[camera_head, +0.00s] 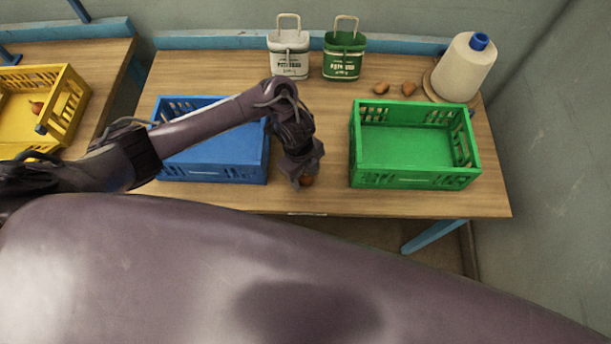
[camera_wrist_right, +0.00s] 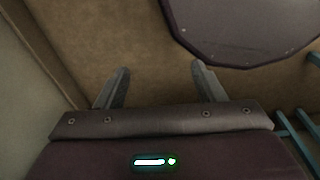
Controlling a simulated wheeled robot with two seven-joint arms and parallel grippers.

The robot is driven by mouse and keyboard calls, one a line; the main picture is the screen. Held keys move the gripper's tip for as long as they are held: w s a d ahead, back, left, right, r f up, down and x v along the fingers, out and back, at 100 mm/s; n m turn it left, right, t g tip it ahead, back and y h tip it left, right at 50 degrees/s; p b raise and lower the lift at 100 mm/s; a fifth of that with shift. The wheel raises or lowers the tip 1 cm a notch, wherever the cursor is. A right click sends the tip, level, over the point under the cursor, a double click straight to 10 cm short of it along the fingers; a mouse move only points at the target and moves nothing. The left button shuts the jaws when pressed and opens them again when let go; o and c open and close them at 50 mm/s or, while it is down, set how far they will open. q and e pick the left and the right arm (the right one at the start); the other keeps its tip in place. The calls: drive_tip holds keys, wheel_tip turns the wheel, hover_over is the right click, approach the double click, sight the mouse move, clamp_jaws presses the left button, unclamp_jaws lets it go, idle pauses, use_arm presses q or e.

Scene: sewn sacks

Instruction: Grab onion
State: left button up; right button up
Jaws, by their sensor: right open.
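A brown onion (camera_head: 307,181) lies at the front of the wooden table, between the blue and green crates. My left gripper (camera_head: 303,176) points down right at this onion and hides much of it. Its fingers are too small and covered to tell whether they are closed on it. Two more onions (camera_head: 381,88) (camera_head: 408,89) lie at the back of the table, behind the green crate. Another onion (camera_head: 37,107) is in the yellow crate on the left. My right gripper (camera_wrist_right: 158,78) is open and empty in the right wrist view, above bare floor.
A blue crate (camera_head: 217,182) and an empty green crate (camera_head: 415,181) stand on the table (camera_head: 320,105). A yellow crate (camera_head: 70,112) sits on a left table.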

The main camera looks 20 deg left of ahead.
use_arm(q)
drive_tip(key=c, duration=0.5)
drive_tip(key=shift+c, duration=1.1)
use_arm(e)
drive_tip(key=shift+s+d, duration=0.25)
drive_tip(key=shift+s, duration=0.7)
use_arm(q)
drive_tip(key=shift+r, duration=0.1)
use_arm(e)
drive_tip(key=shift+w, duration=0.2)
